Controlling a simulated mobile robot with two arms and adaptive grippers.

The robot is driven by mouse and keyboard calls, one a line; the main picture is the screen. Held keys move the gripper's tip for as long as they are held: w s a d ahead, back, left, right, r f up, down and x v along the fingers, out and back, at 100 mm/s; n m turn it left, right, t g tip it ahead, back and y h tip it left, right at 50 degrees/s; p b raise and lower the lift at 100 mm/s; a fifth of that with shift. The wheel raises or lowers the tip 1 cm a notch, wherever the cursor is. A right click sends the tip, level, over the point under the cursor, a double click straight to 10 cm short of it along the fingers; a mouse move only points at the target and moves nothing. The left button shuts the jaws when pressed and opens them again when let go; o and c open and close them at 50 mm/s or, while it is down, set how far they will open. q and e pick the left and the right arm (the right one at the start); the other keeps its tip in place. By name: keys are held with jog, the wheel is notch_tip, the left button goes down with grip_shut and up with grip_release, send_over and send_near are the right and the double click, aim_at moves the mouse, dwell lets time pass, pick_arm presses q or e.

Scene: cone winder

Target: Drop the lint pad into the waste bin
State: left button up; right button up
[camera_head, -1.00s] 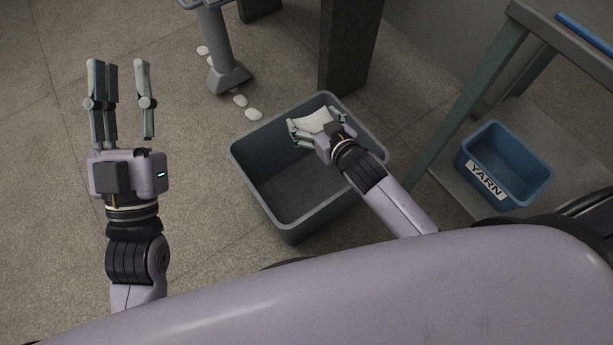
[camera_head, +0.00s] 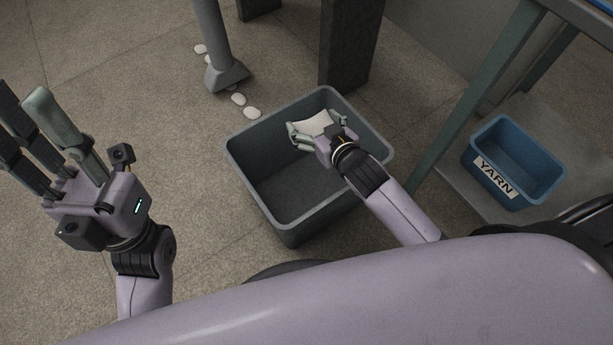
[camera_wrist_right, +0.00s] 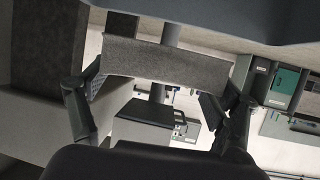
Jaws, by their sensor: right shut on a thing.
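The lint pad (camera_head: 314,123) is a pale, flat piece held in my right gripper (camera_head: 304,132). In the right wrist view the pad (camera_wrist_right: 165,62) shows as a grey, fuzzy strip spanning between the two fingers, which are shut on it. The waste bin (camera_head: 290,187) is a large, open, dark grey tub on the floor. In the head view the right gripper and pad overlap the bin's opening, toward its far right side; their height over the rim is hard to tell. My left gripper (camera_head: 45,135) is at the left, fingers spread, empty, away from the bin.
A blue box labelled YARN (camera_head: 513,165) sits on a low shelf at the right, behind a green-grey table leg (camera_head: 480,90). Several white pieces (camera_head: 251,113) lie on the floor beyond the bin, near a machine foot (camera_head: 226,75) and a dark post (camera_head: 348,45).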

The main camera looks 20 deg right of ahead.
jog(key=shift+f+b, duration=0.45)
jog(key=shift+f, duration=0.3)
jog(key=o, duration=0.8)
jog(key=shift+s, duration=0.1)
jog(key=v, duration=1.1)
jog(key=shift+s+r, duration=0.3)
jog(key=shift+s, duration=0.05)
